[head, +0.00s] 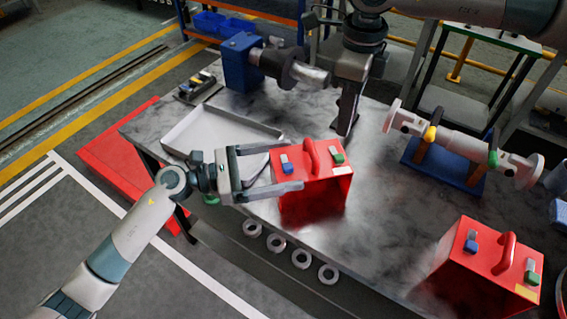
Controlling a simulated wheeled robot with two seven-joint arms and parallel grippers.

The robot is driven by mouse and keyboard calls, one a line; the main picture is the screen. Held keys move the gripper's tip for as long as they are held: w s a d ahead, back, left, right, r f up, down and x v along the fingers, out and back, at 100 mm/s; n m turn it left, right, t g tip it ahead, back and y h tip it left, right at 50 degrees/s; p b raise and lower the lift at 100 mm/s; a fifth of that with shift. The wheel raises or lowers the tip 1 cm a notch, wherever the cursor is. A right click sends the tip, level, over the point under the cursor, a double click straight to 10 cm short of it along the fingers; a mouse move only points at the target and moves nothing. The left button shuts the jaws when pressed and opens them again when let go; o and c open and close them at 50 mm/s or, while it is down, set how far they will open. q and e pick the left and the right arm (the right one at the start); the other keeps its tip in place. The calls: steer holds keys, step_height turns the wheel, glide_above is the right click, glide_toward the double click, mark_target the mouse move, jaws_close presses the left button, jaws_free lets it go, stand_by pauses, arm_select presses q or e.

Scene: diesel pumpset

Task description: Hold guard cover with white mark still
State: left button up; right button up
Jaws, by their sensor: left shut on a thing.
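A red guard cover (318,196) with a red handle on top stands upright on the table, near its front edge. A second red guard cover (463,284), with similar clips and a pale yellow label, stands at the lower right. My right gripper (345,122) points down over the table behind the first cover, apart from it; its jaw opening is unclear.
The grey table (385,215) is bare between the covers. A white tray (215,138) lies left of the right gripper. A blue pump unit (240,62) stands at the back left. A flanged pipe (462,142) rests on a blue stand (430,170) at right.

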jaws_close()
steer(key=s+d+m+t, duration=0.1)
steer(key=s+m+t, duration=0.1)
steer(key=s+m, duration=0.7)
steer(key=shift+s+d+m+t, duration=0.3)
steer(key=shift+s+m+t, duration=0.1)
steer(key=shift+m, duration=0.3)
steer(key=shift+r, duration=0.1)
